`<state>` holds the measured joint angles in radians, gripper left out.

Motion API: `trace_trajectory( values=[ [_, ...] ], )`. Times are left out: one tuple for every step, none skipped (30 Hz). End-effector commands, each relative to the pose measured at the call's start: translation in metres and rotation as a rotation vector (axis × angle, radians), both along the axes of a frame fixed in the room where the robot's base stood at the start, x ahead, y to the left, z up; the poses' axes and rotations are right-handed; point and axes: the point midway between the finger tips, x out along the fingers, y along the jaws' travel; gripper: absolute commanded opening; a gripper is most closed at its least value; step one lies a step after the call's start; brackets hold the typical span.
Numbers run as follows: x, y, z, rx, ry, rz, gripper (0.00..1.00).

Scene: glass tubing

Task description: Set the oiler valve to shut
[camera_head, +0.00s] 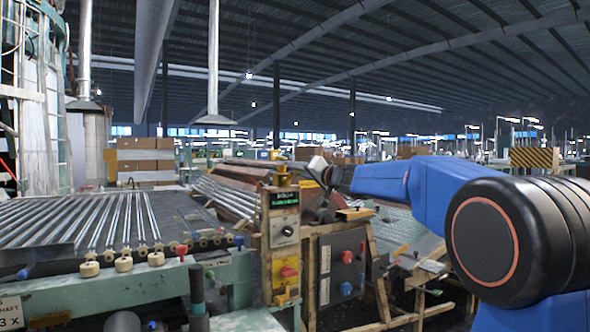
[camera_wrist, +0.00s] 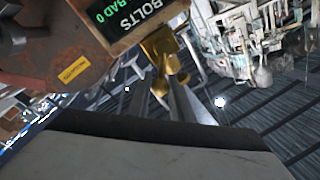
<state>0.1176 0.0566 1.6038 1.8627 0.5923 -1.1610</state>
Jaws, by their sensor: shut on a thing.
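The oiler valve appears as a brass-yellow fitting (camera_wrist: 162,46) beside a display panel in the wrist view. In the head view, a brass fitting (camera_head: 281,176) stands on top of the tall control box. My gripper (camera_head: 314,171) reaches in from the right beside the top of that box. In the wrist view, my gripper (camera_wrist: 172,72) is shut on the brass part of the valve. The valve's exact angle is hard to tell, as the grip area is small and partly hidden.
The control box (camera_head: 284,240) carries a green-lit display and knobs. A roller table (camera_head: 95,225) with glass tubes lies to the left. A cabinet (camera_head: 342,268) with red and blue knobs stands right of the box. Hanging pipes are overhead.

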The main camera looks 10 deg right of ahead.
Motion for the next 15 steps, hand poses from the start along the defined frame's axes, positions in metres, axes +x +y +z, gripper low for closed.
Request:
trace_trajectory(
  values=[
    [0.001,-0.002,-0.003,0.041,0.015,-0.001,0.00],
    [0.001,-0.003,-0.004,0.068,0.023,-0.001,0.00],
    [0.002,-0.004,-0.005,0.104,0.036,-0.002,0.00],
    [0.002,-0.005,-0.007,0.132,0.045,-0.001,0.00],
    [0.002,-0.006,-0.008,0.159,0.053,-0.001,0.00],
    [0.002,-0.007,-0.009,0.194,0.066,-0.001,0.00],
    [0.003,-0.008,-0.010,0.222,0.074,-0.001,0.00],
    [0.003,-0.009,-0.011,0.249,0.082,-0.001,0.00],
    [0.003,-0.010,-0.013,0.285,0.094,-0.001,0.00],
    [0.004,-0.011,-0.014,0.310,0.103,-0.001,0.00],
    [0.004,-0.011,-0.016,0.335,0.111,-0.002,0.00],
    [0.004,-0.012,-0.017,0.369,0.123,-0.001,0.00],
    [0.004,-0.012,-0.018,0.393,0.130,-0.001,0.00],
    [0.004,-0.013,-0.019,0.417,0.138,-0.001,0.00],
    [0.004,-0.014,-0.021,0.447,0.148,-0.001,0.00]
  ],
)
